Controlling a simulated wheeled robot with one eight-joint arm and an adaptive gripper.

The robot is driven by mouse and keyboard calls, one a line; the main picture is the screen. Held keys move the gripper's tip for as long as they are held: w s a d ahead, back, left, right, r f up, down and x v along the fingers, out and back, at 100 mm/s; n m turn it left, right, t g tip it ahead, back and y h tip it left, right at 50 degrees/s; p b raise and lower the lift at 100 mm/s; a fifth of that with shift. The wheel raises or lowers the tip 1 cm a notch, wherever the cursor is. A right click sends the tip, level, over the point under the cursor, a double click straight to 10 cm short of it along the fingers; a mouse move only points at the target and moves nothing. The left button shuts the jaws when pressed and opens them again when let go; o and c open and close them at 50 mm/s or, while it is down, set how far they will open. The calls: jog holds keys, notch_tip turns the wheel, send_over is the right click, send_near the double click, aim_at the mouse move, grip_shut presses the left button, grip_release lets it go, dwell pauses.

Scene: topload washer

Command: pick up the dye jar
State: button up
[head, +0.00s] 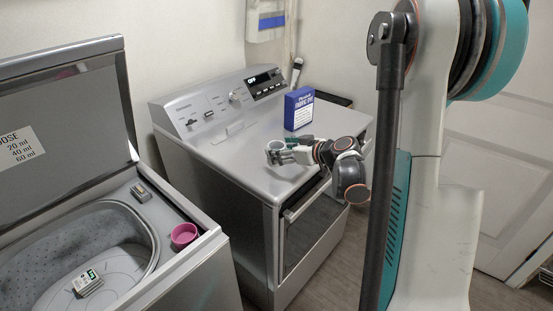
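A small pale grey round jar-like thing (274,146) is on or just above the dryer top, right at my fingertips. It may be the dye jar, but no label on it can be read. My gripper (280,153) reaches in from the right, low over the dryer top, with its fingers at this jar-like thing. The fingers are small here and partly merge with it, so I cannot tell whether they grip it or only stand around it.
A blue box (299,108) stands on the dryer (240,160) behind my gripper. The open washer (190,270) at left has a pink cup (184,236) and a small box (141,193) on its rim. A green-labelled item (87,283) lies in the tub.

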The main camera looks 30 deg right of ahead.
jog(key=x, duration=0.3)
jog(key=shift+f+b, duration=0.15)
jog(key=shift+b, duration=0.2)
jog(key=shift+s, duration=0.15)
jog(key=c, duration=1.2)
